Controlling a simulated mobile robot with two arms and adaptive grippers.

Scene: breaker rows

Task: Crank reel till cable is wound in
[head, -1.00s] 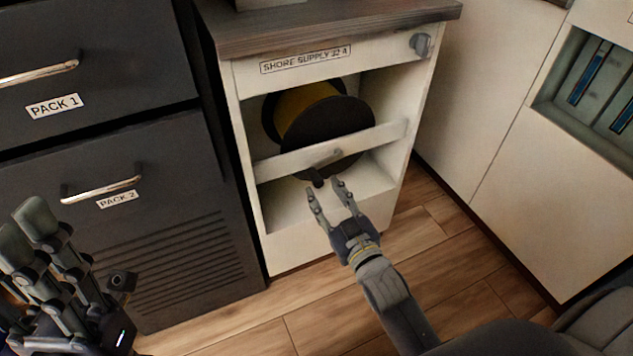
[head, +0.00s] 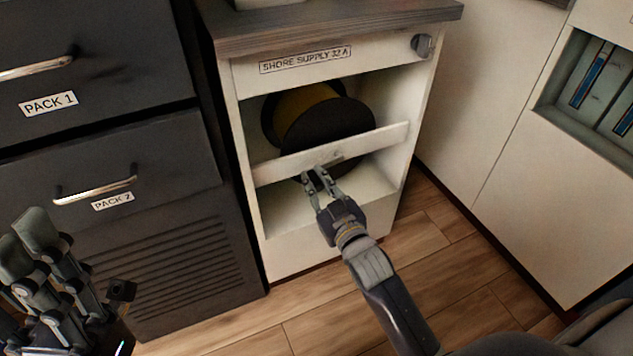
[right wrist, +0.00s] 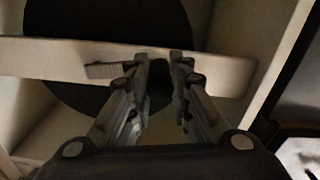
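The cable reel (head: 330,125) has dark flanges and a yellow cable drum (head: 295,108), inside the open bay of a white cabinet. A white crossbar (head: 380,140) runs in front of it. The grey crank (head: 328,158) is at this bar, and its arm (right wrist: 103,70) shows left of the fingers in the right wrist view. My right gripper (head: 313,174) is at the crank's lower end, its fingers closed in on the dark crank knob (right wrist: 160,78). The fingers largely hide the knob in the head view. My left gripper (head: 28,245) hangs at lower left, away from the reel; its opening is unclear.
A grey knob (head: 422,45) sits at the cabinet's upper right, beside the label "SHORE SUPPLY 32 A" (head: 305,60). Dark drawers with metal handles (head: 95,187) stand left. White panels with a recess (head: 590,85) stand right. Wooden floor (head: 445,250) is clear in front.

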